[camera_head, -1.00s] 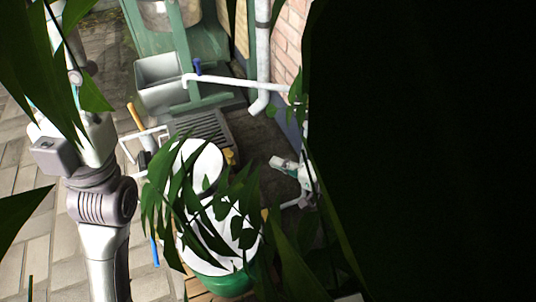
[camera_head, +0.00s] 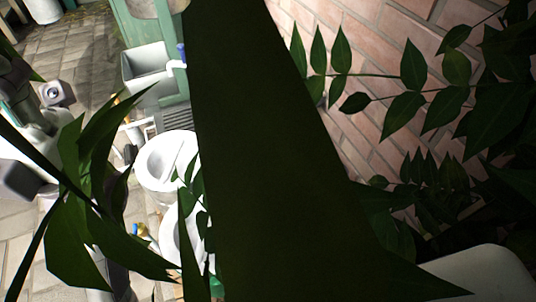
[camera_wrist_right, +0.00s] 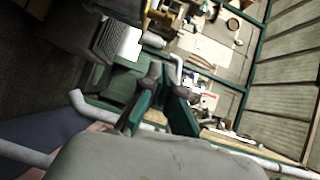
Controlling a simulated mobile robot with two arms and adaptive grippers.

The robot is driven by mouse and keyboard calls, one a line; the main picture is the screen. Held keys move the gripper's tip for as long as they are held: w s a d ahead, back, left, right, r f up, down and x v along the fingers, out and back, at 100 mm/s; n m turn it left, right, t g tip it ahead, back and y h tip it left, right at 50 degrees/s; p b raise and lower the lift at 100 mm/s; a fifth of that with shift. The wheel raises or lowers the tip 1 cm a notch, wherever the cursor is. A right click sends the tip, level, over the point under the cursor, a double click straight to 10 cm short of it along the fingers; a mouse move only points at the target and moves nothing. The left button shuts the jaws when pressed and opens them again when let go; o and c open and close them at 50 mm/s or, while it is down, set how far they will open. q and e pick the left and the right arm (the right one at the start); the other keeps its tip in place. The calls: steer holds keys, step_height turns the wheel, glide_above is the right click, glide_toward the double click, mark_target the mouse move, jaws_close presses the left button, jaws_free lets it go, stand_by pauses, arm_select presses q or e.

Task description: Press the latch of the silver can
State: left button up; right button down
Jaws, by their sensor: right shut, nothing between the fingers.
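I cannot make out a silver can or its latch for certain in either view. In the head view, two pale round-topped vessels (camera_head: 166,160) stand left of centre, partly behind leaves. In the right wrist view, my right gripper (camera_wrist_right: 167,84) is shut and empty, its dark-tipped green fingers pointing away from the camera. It is hidden behind a large dark leaf in the head view. My left arm shows at the left of the head view, but its gripper cannot be made out among the leaves.
A broad dark leaf (camera_head: 265,170) blocks the middle of the head view. A brick wall (camera_head: 370,60) with leafy stems is at the right. A grey basin (camera_head: 148,65) stands at upper left. A white pipe (camera_wrist_right: 120,122) and cluttered shelves (camera_wrist_right: 205,50) show in the wrist view.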

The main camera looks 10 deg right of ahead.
mark_target(215, 144)
steer(key=w+a+b, duration=0.1)
steer(key=w+a, duration=0.2)
steer(key=a, duration=0.4)
steer(key=shift+a+f, duration=0.15)
steer(key=shift+f, duration=0.25)
steer(key=shift+s, duration=0.1)
